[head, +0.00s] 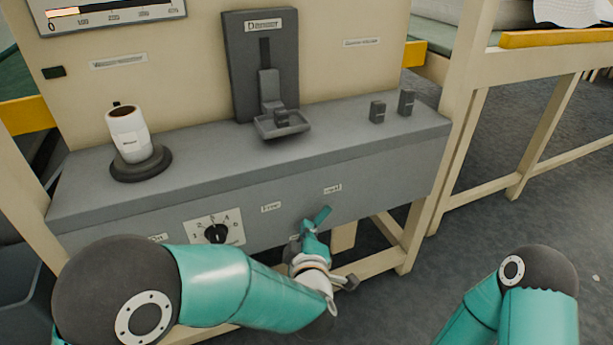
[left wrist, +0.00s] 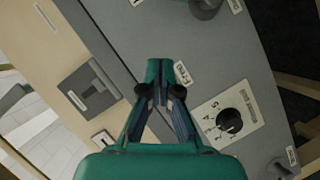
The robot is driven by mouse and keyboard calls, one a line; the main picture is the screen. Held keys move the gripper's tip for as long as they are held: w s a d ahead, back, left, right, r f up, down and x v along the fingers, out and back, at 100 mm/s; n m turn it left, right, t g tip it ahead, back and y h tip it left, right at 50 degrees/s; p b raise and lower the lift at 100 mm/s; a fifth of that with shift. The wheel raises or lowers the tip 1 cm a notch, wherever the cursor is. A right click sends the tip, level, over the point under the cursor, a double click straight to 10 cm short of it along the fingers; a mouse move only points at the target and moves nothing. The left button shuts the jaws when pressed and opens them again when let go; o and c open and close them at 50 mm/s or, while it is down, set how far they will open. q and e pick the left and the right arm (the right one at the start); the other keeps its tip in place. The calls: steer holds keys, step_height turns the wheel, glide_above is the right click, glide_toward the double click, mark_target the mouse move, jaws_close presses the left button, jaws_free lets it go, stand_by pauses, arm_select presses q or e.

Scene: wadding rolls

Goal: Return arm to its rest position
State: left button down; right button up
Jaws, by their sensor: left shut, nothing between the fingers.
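My left gripper (head: 319,222) is at the front face of the grey console, low and right of centre in the head view. Its teal fingers point up and to the right, just below a small label. In the left wrist view the fingers (left wrist: 160,88) are shut with nothing between them. I cannot tell whether they touch the console. Part of my right arm (head: 520,290) shows at the lower right of the head view; its gripper is out of the picture.
The grey console (head: 370,165) bears a white cylinder (head: 129,134) on a dark round base, a dark upright holder (head: 262,65) and two small dark blocks (head: 377,111). A numbered dial (head: 216,234) is on its front; it also shows in the wrist view (left wrist: 229,121). Open floor lies right.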

arm_select(q)
steer(key=a+f+n+g+y, duration=0.2)
steer(key=a+f+g+y, duration=0.1)
steer(key=a+f, duration=1.05)
steer(key=s+a+f+m+g+h, duration=0.2)
steer(key=s+a+f+g, duration=0.1)
steer(key=s+f, duration=0.45)
steer(key=s+a+f+m+g+h, duration=0.2)
steer(key=s+a+f+m+g, duration=0.1)
steer(key=s+f, duration=0.4)
steer(key=s+d+f+m+g+h, duration=0.2)
steer(key=s+d+m+g, duration=0.1)
steer(key=s, duration=0.3)
steer(key=s+d+f+m+g+h, duration=0.1)
steer(key=s+d+f+m+g, duration=0.1)
steer(key=s+d+m, duration=0.3)
step_height(320, 180, up, 28)
steer(key=s+a+n+p, duration=0.1)
steer(key=p, duration=2.6)
steer(key=shift+s+g+h, duration=0.2)
steer(key=shift+g+h, duration=0.1)
